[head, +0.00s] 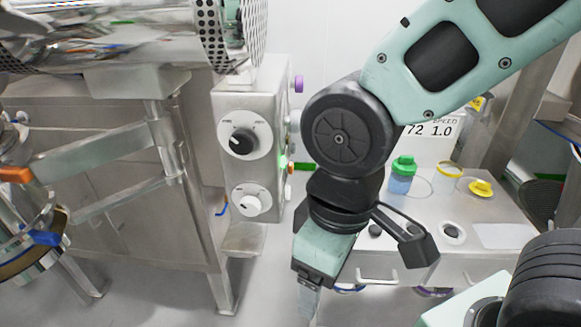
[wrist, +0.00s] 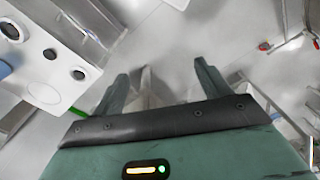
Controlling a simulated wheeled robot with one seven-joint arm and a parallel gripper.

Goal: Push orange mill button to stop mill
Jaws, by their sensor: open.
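A grey metal control box (head: 228,180) hangs at the centre of the head view, with a black knob (head: 243,141) and a white knob (head: 250,203) on its front. Along its right side are small coloured parts seen edge-on, including a small orange one (head: 291,168) that may be the orange mill button; its face is turned away. My gripper (head: 308,300) points down, right of and below the box, apart from it. In the wrist view my gripper (wrist: 160,84) is open, with nothing between its fingers. I cannot make out the orange button there.
A perforated metal drum (head: 225,30) sits above the box. A workbench (head: 500,265) at right holds a green-capped bottle (head: 401,175) and a yellow-capped item (head: 480,188). A metal cabinet (head: 110,190) stands at left. The wrist view shows open floor (wrist: 160,45) beyond the fingers.

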